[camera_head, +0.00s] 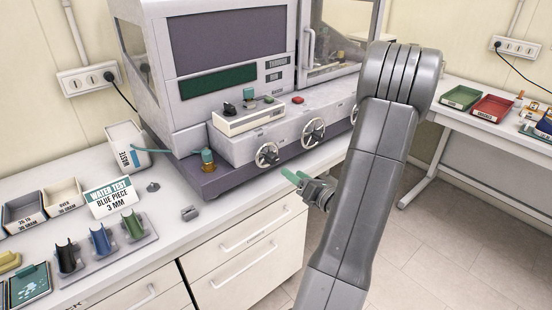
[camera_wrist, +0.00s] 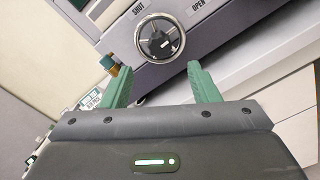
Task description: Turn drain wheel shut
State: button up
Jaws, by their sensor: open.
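Which wheel is the drain wheel cannot be read. My gripper (camera_wrist: 158,72) is open and empty, its green fingers apart below the wheel in the wrist view, not touching it. In the head view my gripper (camera_head: 297,178) is in front of the machine, right of that wheel.
Another handwheel (camera_head: 313,132) is to the right; a third is partly behind my arm. A white WASTE container (camera_head: 128,148) stands left of the machine. A sign (camera_head: 110,198) and a holder with coloured pieces (camera_head: 100,240) are on the counter. Floor is free at right.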

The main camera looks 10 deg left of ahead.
aim_at(275, 161)
jog(key=p+x, duration=0.2)
jog(key=x, duration=0.7)
jog(key=shift+w+a, duration=0.15)
jog(key=shift+a, duration=0.1)
jog(key=c, duration=1)
